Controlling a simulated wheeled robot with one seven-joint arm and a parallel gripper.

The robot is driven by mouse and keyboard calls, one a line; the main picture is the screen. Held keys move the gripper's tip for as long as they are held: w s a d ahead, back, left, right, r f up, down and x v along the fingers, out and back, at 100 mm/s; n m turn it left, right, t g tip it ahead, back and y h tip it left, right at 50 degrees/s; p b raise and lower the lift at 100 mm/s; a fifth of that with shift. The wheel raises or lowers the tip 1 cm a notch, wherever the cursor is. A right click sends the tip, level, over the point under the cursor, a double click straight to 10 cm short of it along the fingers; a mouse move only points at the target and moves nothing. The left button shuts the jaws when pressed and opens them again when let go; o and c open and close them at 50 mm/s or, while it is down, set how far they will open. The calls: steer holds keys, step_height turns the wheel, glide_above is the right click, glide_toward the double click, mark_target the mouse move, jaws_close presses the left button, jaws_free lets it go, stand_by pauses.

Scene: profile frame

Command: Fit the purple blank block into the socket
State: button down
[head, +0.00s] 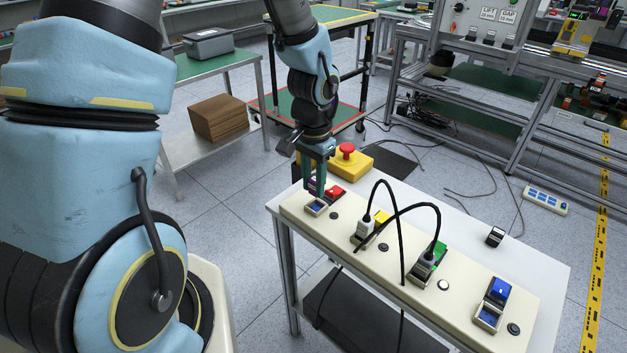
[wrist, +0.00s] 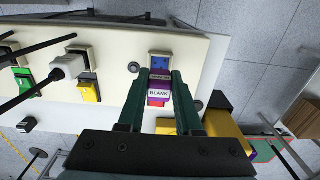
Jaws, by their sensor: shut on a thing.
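The purple block marked BLANK (wrist: 158,94) is between the two green fingers of my gripper (wrist: 159,82), which is shut on it. In the head view my gripper (head: 317,187) points down over the left end of the panel, and the block is mostly hidden by the fingers. The socket (head: 315,207) there is a metal-rimmed opening with a blue inside. In the wrist view the socket (wrist: 161,60) lies just beyond the block, whose far end overlaps it. I cannot tell whether the block touches the socket.
Along the cream panel (head: 452,272), black cables rise from plugs near yellow and green blocks (head: 440,247).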

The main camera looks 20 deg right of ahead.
mark_target(314, 195)
steer(key=shift+f+b, duration=0.7)
steer(key=shift+f, duration=0.55)
steer(key=shift+f+b, duration=0.65)
steer(key=shift+f, duration=0.35)
stand_by(0.8)
steer(key=c, duration=0.5)
jaws_free()
steer(key=shift+r, duration=0.1)
step_height(314, 195, up, 11)
steer(key=shift+f+b, duration=0.15)
steer(key=shift+b, duration=0.55)
